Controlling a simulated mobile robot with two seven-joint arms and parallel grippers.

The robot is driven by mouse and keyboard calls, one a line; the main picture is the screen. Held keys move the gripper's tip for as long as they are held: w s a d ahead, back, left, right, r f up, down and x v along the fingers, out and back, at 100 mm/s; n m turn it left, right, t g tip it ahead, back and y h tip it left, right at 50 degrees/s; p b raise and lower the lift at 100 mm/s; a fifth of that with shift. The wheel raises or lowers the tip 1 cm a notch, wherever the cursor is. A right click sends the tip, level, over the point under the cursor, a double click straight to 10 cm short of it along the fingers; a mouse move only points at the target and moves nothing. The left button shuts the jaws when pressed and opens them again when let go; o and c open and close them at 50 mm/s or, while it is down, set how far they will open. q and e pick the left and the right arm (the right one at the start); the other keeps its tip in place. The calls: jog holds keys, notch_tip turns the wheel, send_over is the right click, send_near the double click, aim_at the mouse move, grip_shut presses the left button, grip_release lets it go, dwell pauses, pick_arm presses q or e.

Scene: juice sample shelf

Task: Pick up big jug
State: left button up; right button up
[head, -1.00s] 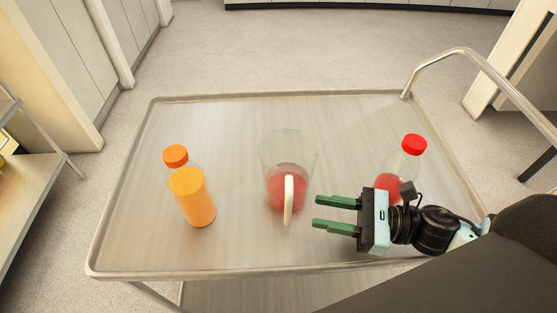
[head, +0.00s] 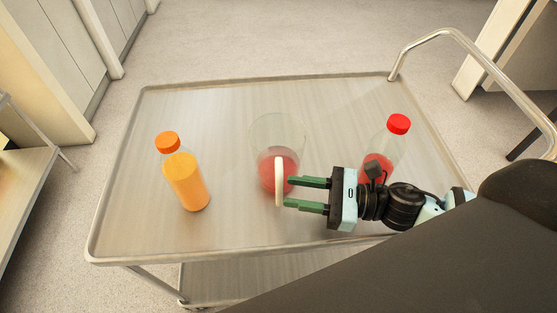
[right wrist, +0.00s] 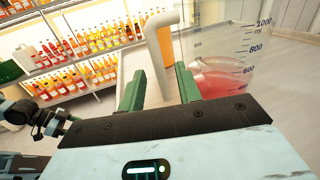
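The big jug (head: 268,135) is clear, stands upright on the metal cart top and holds red juice. Its pale upright handle (head: 279,182) faces me. My right gripper (head: 288,194) is open and empty, with its green fingertips just right of the handle. In the right wrist view the gripper (right wrist: 158,82) is open, and the handle (right wrist: 160,50) shows beyond and between the fingertips. The jug's marked wall (right wrist: 225,50) is to the right there. I cannot tell whether the fingers touch the handle. My left gripper does not show.
An orange juice bottle (head: 185,180) stands left of the jug. A red-capped bottle (head: 380,160) stands to the right, close behind my right wrist. The cart (head: 150,235) has a raised rim and a rail (head: 440,32) at the right. Bottle shelves (right wrist: 75,58) show in the right wrist view.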

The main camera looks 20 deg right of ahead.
aim_at(279, 189)
jog(key=x, duration=0.1)
jog(key=p+x, duration=0.1)
jog(key=x, duration=0.1)
jog(key=shift+r, duration=0.2)
jog(key=shift+w+a+f, duration=0.15)
jog(key=shift+w+a, duration=0.1)
jog(key=shift+a, duration=0.25)
grip_shut()
